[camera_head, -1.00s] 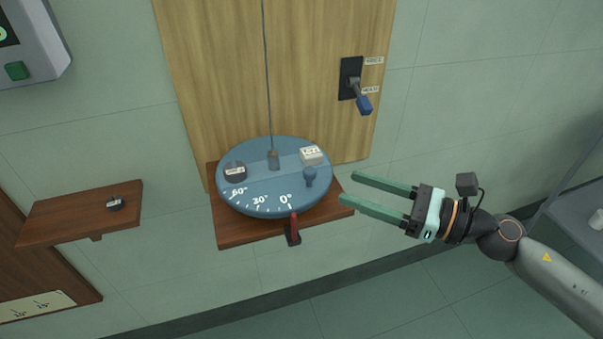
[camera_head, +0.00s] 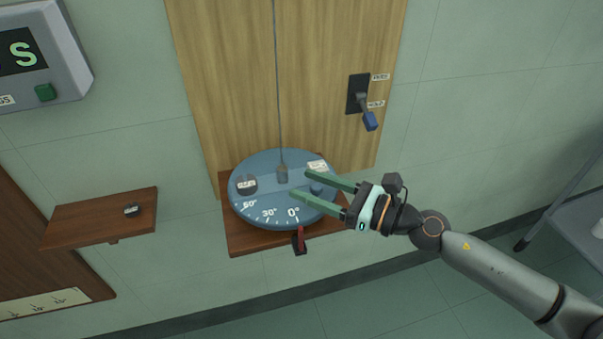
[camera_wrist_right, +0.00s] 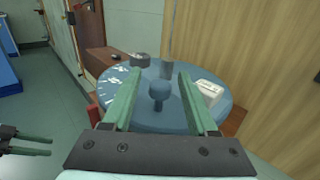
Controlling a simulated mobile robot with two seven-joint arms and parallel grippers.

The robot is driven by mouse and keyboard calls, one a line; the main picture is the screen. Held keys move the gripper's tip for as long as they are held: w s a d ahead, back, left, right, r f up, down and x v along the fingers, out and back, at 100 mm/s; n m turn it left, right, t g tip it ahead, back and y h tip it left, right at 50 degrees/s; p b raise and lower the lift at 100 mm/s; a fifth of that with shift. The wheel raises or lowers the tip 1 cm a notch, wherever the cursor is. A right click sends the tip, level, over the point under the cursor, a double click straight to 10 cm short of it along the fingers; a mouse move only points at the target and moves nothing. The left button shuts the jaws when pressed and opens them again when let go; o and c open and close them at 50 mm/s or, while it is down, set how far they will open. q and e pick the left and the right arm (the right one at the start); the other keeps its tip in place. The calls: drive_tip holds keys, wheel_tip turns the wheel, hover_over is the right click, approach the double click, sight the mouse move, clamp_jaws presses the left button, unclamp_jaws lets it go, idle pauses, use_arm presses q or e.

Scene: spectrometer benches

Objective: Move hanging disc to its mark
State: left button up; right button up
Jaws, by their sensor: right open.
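The blue disc (camera_head: 262,208) hangs on a thin wire (camera_head: 278,80) just over a wooden shelf (camera_head: 240,240). White marks 0°, 30° and 60° run along its front edge. A red pointer (camera_head: 301,238) stands at the shelf's front, close to the 0° mark. A blue knob (camera_wrist_right: 158,92) rises from the disc's right side. My right gripper (camera_head: 300,183) is open, its green fingers over the disc on either side of the knob, with gaps on both sides in the right wrist view. My left gripper (camera_wrist_right: 48,146) shows only at that view's left edge, fingers apart.
A dark round weight (camera_head: 246,185) and a pale labelled block (camera_head: 318,166) sit on the disc. A blue-handled lever (camera_head: 369,120) is on the wall panel. A small side shelf (camera_head: 75,218) holds another dark weight (camera_head: 131,210). A grey display box (camera_head: 70,60) hangs upper left.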

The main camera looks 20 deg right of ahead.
drive_tip(key=shift+p+x, duration=0.3)
drive_tip(key=shift+x, duration=0.85)
drive_tip(key=shift+c, duration=0.3)
clamp_jaws()
idle(0.3)
